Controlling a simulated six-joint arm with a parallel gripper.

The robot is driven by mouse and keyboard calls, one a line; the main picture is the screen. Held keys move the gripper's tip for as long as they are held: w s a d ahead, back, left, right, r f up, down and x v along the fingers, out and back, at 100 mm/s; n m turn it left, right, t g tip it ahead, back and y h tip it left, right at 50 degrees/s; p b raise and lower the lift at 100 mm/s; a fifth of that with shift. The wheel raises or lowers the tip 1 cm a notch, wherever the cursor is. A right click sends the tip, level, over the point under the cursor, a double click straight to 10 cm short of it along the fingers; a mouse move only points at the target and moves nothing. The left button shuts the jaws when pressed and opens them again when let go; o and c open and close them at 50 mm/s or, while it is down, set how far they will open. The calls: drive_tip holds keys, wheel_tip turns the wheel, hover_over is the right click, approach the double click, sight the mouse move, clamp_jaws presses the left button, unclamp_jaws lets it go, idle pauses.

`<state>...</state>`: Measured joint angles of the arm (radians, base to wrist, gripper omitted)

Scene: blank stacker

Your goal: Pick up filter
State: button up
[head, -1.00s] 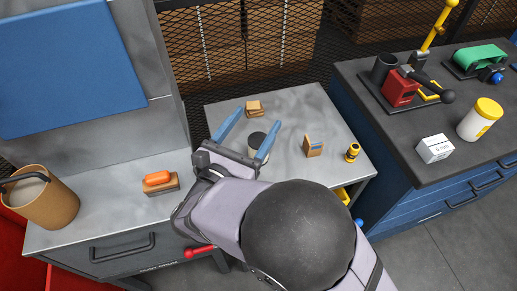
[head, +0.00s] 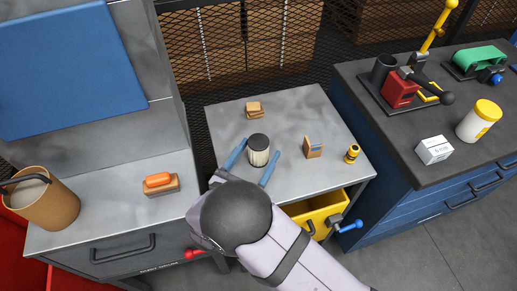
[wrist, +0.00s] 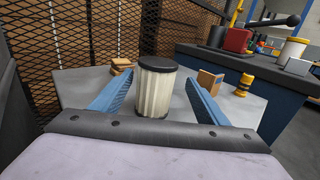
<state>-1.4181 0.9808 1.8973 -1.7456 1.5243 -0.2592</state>
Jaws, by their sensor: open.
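The filter (head: 258,152) is a pale pleated cylinder with a dark top cap, standing upright on the grey table (head: 210,118). It also shows in the wrist view (wrist: 155,92), in the middle between the fingers. My gripper (head: 256,160) is open, low over the table, with one blue finger on each side of the filter. In the wrist view my gripper (wrist: 155,98) shows a gap between each finger and the filter. The filter's lower end is partly hidden by the gripper body in the wrist view.
A wooden block (head: 254,108) sits behind the filter. A tan box (head: 313,147) and a yellow-black bottle (head: 352,153) stand to the right. A yellow drawer (head: 318,213) is open at the table's front. An orange-topped brush (head: 160,183) lies on the left counter.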

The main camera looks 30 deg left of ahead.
drive_tip(key=shift+w+a+f+p, duration=0.15)
drive_tip(key=shift+w+p, duration=0.1)
drive_tip(key=shift+w, duration=0.7)
drive_tip(key=shift+w+a+p, duration=0.1)
drive_tip(key=shift+w+p, duration=0.2)
drive_tip(key=shift+w, duration=0.6)
drive_tip(key=shift+w+a+f+p, duration=0.15)
drive_tip(key=shift+w+p, duration=0.1)
drive_tip(key=shift+w, duration=0.7)
drive_tip(key=c, duration=1.2)
